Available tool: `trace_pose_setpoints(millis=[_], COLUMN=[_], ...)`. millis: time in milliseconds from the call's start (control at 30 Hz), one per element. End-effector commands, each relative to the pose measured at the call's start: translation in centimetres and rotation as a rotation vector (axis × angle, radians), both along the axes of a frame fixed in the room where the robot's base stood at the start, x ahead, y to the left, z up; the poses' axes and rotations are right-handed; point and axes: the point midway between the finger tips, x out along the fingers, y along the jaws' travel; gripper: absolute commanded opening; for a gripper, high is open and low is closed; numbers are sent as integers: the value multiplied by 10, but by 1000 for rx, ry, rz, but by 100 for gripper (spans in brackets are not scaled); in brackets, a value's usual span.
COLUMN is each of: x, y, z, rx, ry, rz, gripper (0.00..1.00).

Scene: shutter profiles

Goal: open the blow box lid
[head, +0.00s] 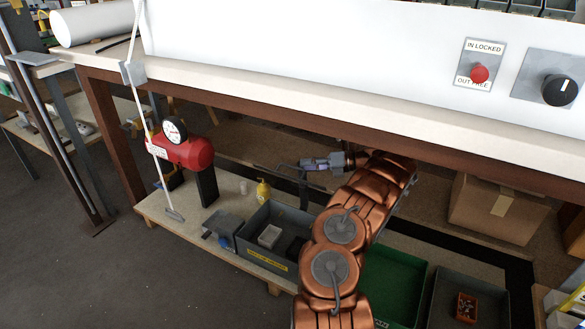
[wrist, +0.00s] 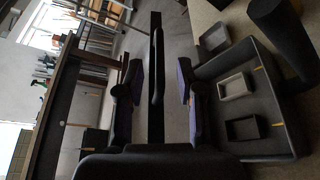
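The grey blow box (head: 268,262) with a yellow label stands on the low shelf, with its inside and small trays visible. In the wrist view the box (wrist: 285,90) is at the right, showing a light tray (wrist: 236,83) and a dark tray (wrist: 242,128). A thin dark bar, seemingly the lid's edge (wrist: 158,30) seen edge-on, runs between my fingers with a handle (wrist: 153,75) on it. My gripper (wrist: 160,88) is open, one finger on each side of the bar, with gaps showing.
The white cabinet's bench (head: 300,88) overhangs the shelf. A green bin (head: 400,285) and a cardboard box (head: 495,207) are to the right.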

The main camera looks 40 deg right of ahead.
Motion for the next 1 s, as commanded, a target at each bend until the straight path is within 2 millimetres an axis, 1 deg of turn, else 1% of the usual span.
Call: trace_pose_setpoints(millis=[200, 433, 600, 800, 1000], x=[22, 48, 54, 55, 55], y=[18, 35, 40, 40, 39], z=[-9, -14, -15, -15, -15], rx=[3, 0, 2, 2, 2], ry=[-1, -2, -1, -1, -1], rz=[5, 3, 1, -1, -1], gripper=[37, 37, 37, 37, 16])
